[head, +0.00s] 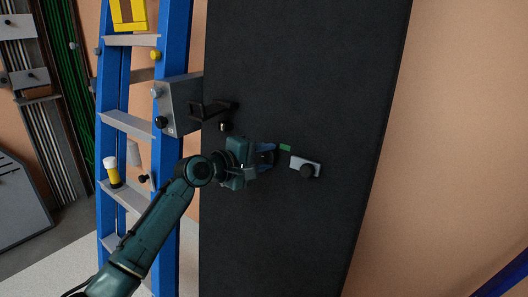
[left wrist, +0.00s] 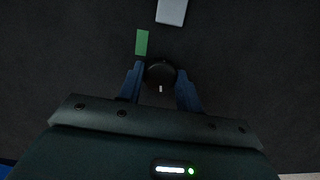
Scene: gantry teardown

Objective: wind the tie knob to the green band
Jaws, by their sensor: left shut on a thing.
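The tie knob (left wrist: 160,73) is a dark round knob on the black panel, between the two blue fingers of my left gripper (left wrist: 160,90) in the left wrist view. The fingers are shut on its sides. A small white mark shows on the knob's lower side, towards my palm. The green band (left wrist: 142,42) is a short strip on the panel, just above and left of the knob there. In the head view my left gripper (head: 268,155) reaches the panel from the left and hides the knob, with the green band (head: 286,148) just beyond its fingertips. My right gripper is not in view.
A grey plate (head: 305,166) with a black knob sits right of my gripper on the black panel (head: 300,60). A grey box (head: 181,105) and black handle (head: 212,109) are above left. A blue ladder (head: 172,60) holding small items stands left.

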